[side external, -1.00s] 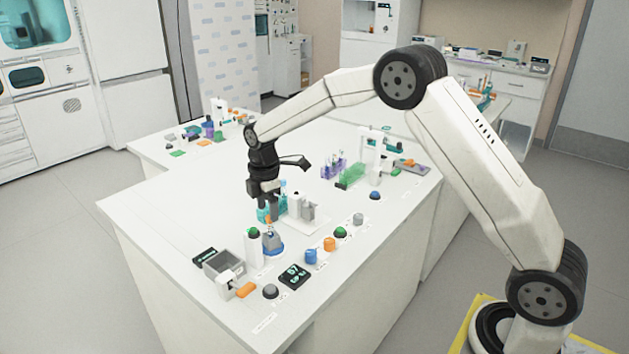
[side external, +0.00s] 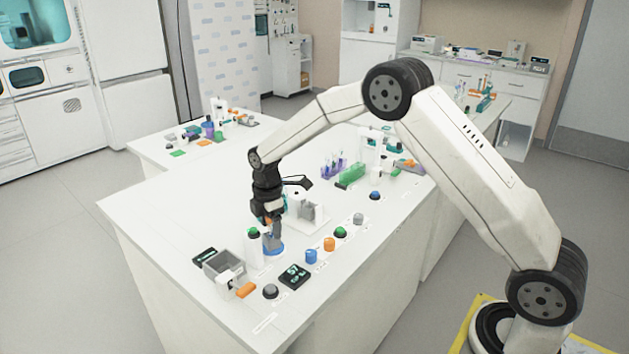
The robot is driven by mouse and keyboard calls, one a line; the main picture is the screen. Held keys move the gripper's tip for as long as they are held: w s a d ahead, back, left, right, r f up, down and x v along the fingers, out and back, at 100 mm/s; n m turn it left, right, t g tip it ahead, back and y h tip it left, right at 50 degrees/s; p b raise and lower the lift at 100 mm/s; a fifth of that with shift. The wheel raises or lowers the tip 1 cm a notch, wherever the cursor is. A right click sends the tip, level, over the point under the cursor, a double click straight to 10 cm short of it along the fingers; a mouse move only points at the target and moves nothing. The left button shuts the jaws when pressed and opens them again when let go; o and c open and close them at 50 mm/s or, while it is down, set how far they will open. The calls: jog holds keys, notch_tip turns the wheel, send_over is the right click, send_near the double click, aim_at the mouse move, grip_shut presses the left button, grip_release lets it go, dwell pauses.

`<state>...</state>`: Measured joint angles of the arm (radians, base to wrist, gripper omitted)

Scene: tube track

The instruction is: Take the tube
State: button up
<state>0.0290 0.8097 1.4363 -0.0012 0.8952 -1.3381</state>
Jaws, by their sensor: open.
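My gripper (side external: 267,222) points straight down over the front part of the white bench. It is open, and its fingers are at the top of a tube that stands in a small blue-based holder (side external: 273,249). A bit of orange shows between the fingers, and most of the tube is hidden by them. I cannot tell whether the fingers touch it. The teal rack behind is largely hidden by my gripper.
A white cylinder with a green top (side external: 254,246) stands close on the left. A grey bin (side external: 222,267) is farther left. A grey-and-white device (side external: 306,210) stands behind. The bench's left part is clear.

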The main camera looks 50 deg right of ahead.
jog(key=shift+c, duration=0.2)
grip_shut()
jog(key=shift+r, duration=0.75)
jog(key=s+r, duration=1.1)
jog(key=s, duration=0.3)
jog(key=shift+a+r, duration=0.2)
jog(key=shift+r, duration=0.05)
